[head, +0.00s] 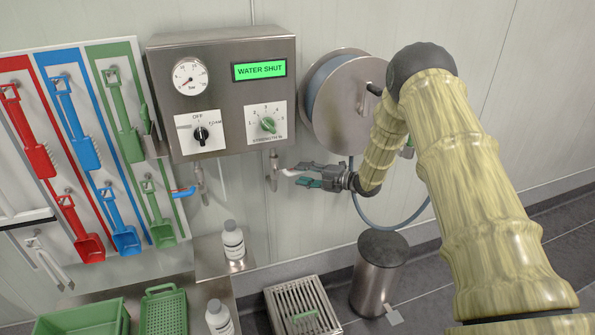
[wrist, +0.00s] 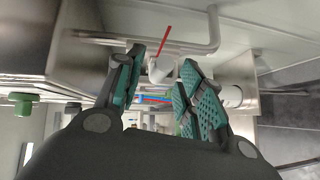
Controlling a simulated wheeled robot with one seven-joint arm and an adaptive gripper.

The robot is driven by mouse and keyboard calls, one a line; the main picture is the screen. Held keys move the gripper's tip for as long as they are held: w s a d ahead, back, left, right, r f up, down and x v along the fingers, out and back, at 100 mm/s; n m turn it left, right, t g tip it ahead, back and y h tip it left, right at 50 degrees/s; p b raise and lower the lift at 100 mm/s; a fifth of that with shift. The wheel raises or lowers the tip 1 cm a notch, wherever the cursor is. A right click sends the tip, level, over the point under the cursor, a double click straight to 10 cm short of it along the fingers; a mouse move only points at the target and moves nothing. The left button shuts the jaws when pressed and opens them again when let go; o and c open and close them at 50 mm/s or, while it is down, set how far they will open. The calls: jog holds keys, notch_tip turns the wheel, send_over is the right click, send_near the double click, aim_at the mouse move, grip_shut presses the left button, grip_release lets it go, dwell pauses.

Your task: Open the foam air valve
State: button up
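The foam air valve appears to be the steel valve with a pale lever (head: 290,173) under the right part of the control box; no label on it is readable. Its lever sticks out rightward toward my gripper (head: 300,175). My gripper is open, with its teal-padded fingers apart and their tips at the lever's end. In the wrist view the white lever (wrist: 158,72) shows between and just beyond the tips of my gripper (wrist: 168,62). I cannot tell whether the fingers touch it.
The steel control box (head: 222,110) reads "WATER SHUT". A blue-handled valve (head: 184,191) hangs to the left. A hose reel (head: 340,105) is behind my arm. A bottle (head: 233,240) stands on a shelf, and a steel bin (head: 379,275) stands below.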

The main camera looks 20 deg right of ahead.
jog(key=shift+x, duration=1.45)
grip_shut()
